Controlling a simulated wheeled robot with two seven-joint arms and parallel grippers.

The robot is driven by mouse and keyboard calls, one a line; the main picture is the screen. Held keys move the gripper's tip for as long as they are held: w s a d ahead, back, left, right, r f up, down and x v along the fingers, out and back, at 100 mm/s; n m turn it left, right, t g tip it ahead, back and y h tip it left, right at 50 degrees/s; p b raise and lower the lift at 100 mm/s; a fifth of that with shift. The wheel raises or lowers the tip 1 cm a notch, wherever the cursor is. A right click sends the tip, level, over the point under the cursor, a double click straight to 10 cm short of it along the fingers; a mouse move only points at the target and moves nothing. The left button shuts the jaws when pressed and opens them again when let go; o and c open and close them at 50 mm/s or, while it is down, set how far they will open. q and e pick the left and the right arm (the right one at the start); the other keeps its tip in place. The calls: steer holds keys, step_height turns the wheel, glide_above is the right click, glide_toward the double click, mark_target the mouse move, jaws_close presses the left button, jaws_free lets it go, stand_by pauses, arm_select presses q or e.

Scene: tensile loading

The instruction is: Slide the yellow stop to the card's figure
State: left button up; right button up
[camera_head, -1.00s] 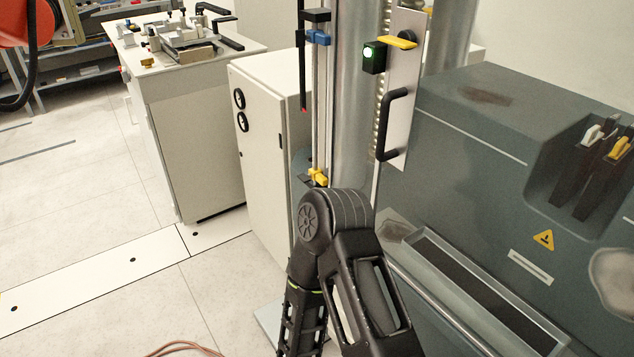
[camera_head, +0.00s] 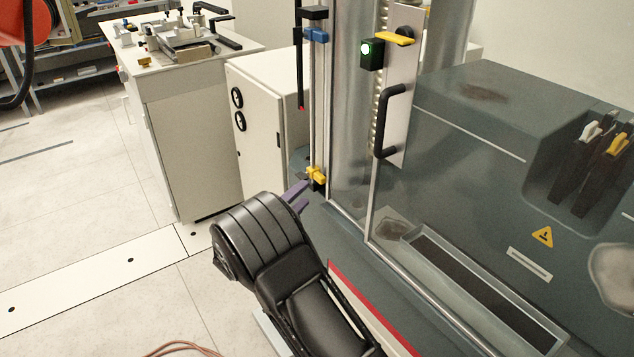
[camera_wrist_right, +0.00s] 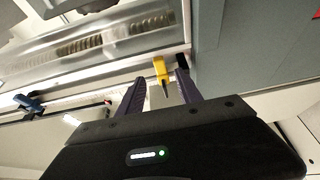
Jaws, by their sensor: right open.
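The yellow stop (camera_head: 317,174) sits low on the thin vertical rail at the left of the testing machine. In the right wrist view the yellow stop (camera_wrist_right: 160,71) shows between the two purple fingers. My right gripper (camera_head: 302,195) is open, its fingertips just below and left of the stop in the head view. In the right wrist view my right gripper (camera_wrist_right: 160,88) has one finger on each side of the stop, with gaps visible and no clear contact. A blue stop (camera_head: 316,35) sits high on the same rail. I cannot make out a card with a figure. My left gripper is out of view.
The machine's clear guard door has a black handle (camera_head: 389,122) and a yellow latch (camera_head: 394,38) beside a green-lit box (camera_head: 372,54). A white cabinet (camera_head: 262,115) stands behind the rail. Open floor (camera_head: 80,200) lies to the left.

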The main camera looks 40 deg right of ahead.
mark_target(318, 180)
stand_by(0.3)
steer(key=shift+p+x, duration=0.3)
steer(key=shift+x, duration=3.6)
steer(key=shift+s, duration=0.15)
steer(key=shift+c, duration=0.3)
jaws_close()
